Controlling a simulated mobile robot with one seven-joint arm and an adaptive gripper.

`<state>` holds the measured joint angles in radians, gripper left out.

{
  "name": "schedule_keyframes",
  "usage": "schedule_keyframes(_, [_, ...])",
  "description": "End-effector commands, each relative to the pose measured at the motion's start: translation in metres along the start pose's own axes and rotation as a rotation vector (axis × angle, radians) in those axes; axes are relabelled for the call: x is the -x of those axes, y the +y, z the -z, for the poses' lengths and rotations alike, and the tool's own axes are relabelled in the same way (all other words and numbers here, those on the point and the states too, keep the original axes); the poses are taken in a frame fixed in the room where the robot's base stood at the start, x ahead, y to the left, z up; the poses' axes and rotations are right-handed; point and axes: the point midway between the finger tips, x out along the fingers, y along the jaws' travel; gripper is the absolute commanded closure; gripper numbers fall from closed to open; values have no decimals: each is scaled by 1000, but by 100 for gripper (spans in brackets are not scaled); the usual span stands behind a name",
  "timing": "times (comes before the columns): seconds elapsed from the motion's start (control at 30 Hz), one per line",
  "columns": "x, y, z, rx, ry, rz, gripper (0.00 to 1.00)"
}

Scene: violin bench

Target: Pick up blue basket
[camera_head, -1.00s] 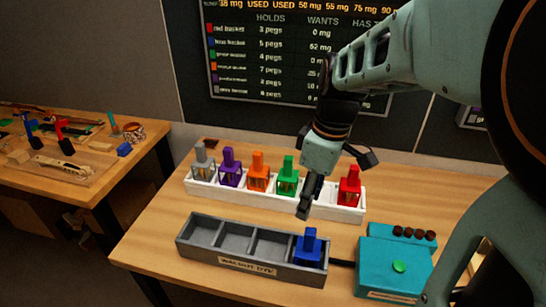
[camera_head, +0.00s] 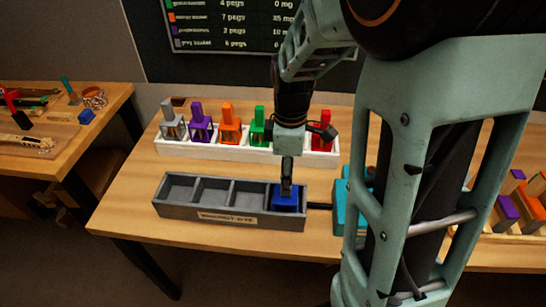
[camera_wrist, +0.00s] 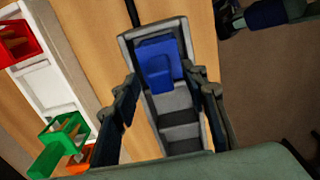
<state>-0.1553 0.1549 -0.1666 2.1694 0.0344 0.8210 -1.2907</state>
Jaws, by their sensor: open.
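The blue basket (camera_head: 286,199) sits in the right-end compartment of the grey divided tray (camera_head: 180,210). In the wrist view the blue basket (camera_wrist: 158,64) fills the far compartment of the grey tray (camera_wrist: 187,45). My gripper (camera_head: 287,190) is right above the basket and hides its handle in the head view. In the wrist view my gripper (camera_wrist: 170,92) is open, its fingers spread on either side of the tray. I cannot tell whether a finger touches the basket.
A white rack (camera_head: 200,148) behind the tray holds grey, purple, orange, green and red (camera_head: 323,135) baskets. A teal box (camera_head: 350,205) stands right of the tray, partly hidden by my arm. Bare wood lies between rack and tray.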

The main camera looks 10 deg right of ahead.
Motion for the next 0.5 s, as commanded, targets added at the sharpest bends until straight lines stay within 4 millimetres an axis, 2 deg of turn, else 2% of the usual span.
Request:
schedule_keyframes(0.1, [-8,0,0,0,0,0,59])
schedule_keyframes(0.3, [-8,0,0,-1,1,-1,59])
schedule_keyframes(0.5, [-8,0,0,-1,1,-1,80])
